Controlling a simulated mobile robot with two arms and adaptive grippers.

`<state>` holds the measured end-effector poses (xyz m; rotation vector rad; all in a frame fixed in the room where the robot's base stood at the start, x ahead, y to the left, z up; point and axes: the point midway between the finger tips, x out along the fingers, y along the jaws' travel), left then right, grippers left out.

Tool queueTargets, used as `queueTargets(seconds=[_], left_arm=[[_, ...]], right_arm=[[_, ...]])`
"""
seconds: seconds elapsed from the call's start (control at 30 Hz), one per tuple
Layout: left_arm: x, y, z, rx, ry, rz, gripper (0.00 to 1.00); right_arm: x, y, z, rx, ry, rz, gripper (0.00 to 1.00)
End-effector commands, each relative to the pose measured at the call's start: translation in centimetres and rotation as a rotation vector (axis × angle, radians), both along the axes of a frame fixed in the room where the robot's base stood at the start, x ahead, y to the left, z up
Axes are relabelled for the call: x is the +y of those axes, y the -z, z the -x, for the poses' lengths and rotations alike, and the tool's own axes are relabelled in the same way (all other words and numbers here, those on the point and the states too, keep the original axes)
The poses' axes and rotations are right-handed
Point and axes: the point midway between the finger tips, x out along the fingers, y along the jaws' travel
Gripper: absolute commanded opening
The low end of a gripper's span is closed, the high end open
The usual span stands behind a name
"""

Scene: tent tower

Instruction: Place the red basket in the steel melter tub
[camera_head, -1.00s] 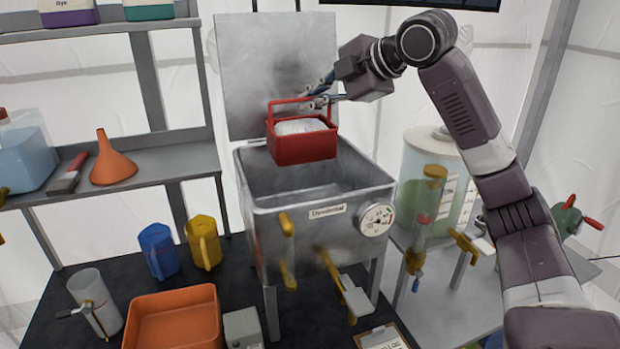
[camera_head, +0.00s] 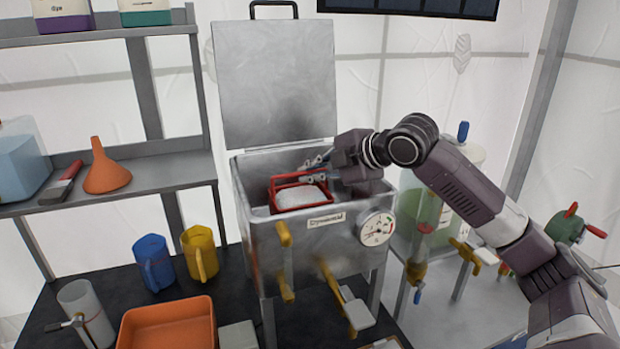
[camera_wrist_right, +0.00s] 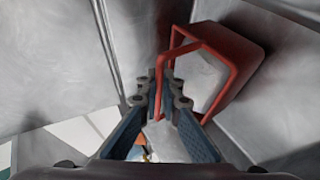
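The red basket (camera_head: 287,208), filled with white grains, is inside the steel melter tub (camera_head: 345,250), its upper part showing above the front rim. It also shows tilted in the right wrist view (camera_wrist_right: 236,62). My right gripper (camera_head: 318,170) reaches over the tub from the right. In the right wrist view its fingers (camera_wrist_right: 160,92) are closed around the red handle bar. The basket's underside is hidden by the tub's front wall, so I cannot tell whether it touches the floor. My left gripper is not in view.
The tub's lid (camera_head: 275,85) stands open behind it. A gauge (camera_head: 376,229) and yellow-handled valves (camera_head: 284,233) are on its front. Yellow (camera_head: 200,252) and blue (camera_head: 154,262) jugs and an orange tray (camera_head: 168,325) stand left. A clear tank (camera_head: 425,210) stands right.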

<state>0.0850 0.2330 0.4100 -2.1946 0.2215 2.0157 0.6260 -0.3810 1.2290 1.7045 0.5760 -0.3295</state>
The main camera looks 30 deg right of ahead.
Motion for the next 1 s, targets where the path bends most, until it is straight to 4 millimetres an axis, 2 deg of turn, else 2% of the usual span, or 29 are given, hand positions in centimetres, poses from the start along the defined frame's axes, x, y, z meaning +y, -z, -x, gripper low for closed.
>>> queueTargets(seconds=[0.13,0.5,0.53,0.67,1.0], left_arm=[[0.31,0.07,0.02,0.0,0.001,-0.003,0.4],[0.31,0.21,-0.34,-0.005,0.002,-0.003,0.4],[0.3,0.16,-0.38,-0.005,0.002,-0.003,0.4],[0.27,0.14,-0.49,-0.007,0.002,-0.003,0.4],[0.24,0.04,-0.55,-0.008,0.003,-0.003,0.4]], right_arm=[[-0.03,0.72,-0.01,-0.008,0.001,-0.001,0.0],[-0.04,1.07,-0.01,-0.007,0.001,-0.001,0.0],[-0.02,1.27,0.03,-0.001,0.0,0.0,0.08],[-0.01,1.26,0.02,-0.001,0.0,0.0,0.22],[-0.05,0.93,0.07,-0.002,0.0,0.0,0.22]])
